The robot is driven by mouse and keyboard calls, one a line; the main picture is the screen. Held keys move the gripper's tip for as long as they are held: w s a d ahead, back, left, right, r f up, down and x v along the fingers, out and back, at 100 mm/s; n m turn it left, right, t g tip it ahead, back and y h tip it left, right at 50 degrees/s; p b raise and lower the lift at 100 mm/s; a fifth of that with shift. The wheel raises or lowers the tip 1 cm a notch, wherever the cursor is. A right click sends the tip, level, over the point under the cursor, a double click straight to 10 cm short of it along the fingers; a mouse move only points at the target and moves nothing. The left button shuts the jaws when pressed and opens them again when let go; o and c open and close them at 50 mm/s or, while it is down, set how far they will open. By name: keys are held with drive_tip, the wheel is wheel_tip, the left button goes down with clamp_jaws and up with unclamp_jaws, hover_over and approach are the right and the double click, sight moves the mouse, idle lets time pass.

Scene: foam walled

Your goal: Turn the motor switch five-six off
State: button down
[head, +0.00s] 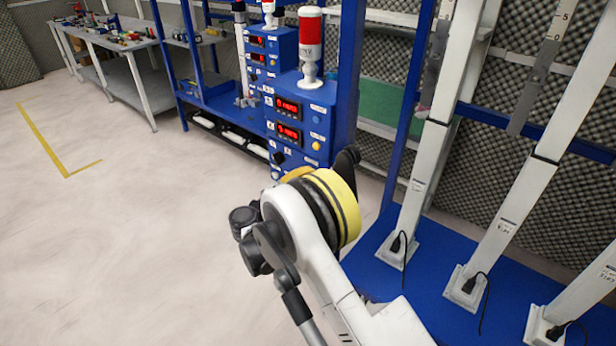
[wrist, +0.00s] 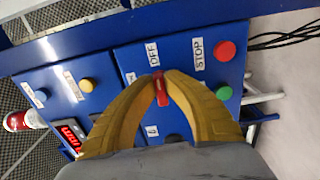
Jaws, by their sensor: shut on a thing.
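In the wrist view the red switch handle (wrist: 162,98) sits on a blue control panel (wrist: 190,62). The yellow fingers of my gripper (wrist: 160,80) are shut on it from both sides. The handle's long side runs roughly up and down in the picture, its upper end near a white OFF label (wrist: 153,53). The fingers hide part of the panel, and I cannot read which motor the switch belongs to. In the head view my arm covers the front of the panel, so the switch and the fingertips are hidden there.
In the wrist view a red button (wrist: 225,51) by a STOP label and a green button (wrist: 224,93) are close to the right finger. A yellow button (wrist: 86,85) is at left. The head view shows a blue cabinet (head: 322,97) with a beacon (head: 311,48); open floor (head: 120,240) lies left.

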drive_tip(key=c, duration=1.5)
unclamp_jaws()
drive_tip(key=shift+o, duration=0.2)
drive_tip(key=v, duration=1.2)
